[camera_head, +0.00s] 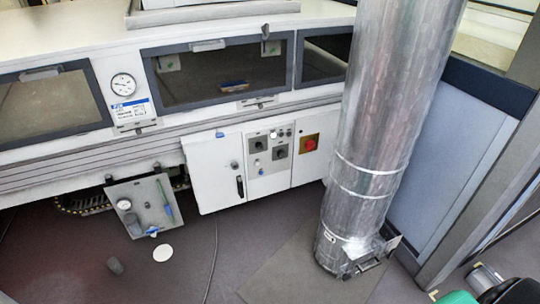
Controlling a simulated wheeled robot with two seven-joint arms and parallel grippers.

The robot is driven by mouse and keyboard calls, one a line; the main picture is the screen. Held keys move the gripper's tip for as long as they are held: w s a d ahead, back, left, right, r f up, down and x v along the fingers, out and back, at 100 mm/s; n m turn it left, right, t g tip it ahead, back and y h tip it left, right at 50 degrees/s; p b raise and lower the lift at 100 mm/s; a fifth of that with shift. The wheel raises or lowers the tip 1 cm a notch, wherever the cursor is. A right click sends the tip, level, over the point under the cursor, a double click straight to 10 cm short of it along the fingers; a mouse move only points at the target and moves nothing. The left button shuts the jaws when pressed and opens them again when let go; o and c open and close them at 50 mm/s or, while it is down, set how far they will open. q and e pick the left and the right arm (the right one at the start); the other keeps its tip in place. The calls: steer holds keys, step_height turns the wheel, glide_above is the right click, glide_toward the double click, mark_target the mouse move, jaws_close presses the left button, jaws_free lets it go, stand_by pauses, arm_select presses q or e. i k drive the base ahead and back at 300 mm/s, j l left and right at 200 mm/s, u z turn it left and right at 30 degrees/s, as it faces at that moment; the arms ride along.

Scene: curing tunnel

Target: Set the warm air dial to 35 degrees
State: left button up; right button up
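A control panel (268,163) on the white cabinet front carries two dark round knobs, a left one (258,145) and a right one (280,152), with small buttons around them. I cannot tell which, if either, is the warm air dial, and their markings are too small to read. A round white gauge (123,84) with a dark needle sits on the tunnel front above a blue and white label (131,108). A tilted grey plate (146,207) below the tunnel bears another small gauge (124,204). Neither of my grippers shows clearly.
A red switch on a yellow plate (309,144) is right of the panel. A thick silver duct (376,130) stands on the floor to the right. An unclear green shape (457,298) is cut off bottom right.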

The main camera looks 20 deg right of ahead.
mark_target(281, 153)
steer(key=l+z, duration=0.1)
steer(key=z, duration=0.25)
steer(key=i+z, duration=0.1)
steer(key=z, duration=0.25)
steer(key=i+l+z, duration=0.1)
steer(key=z, duration=0.25)
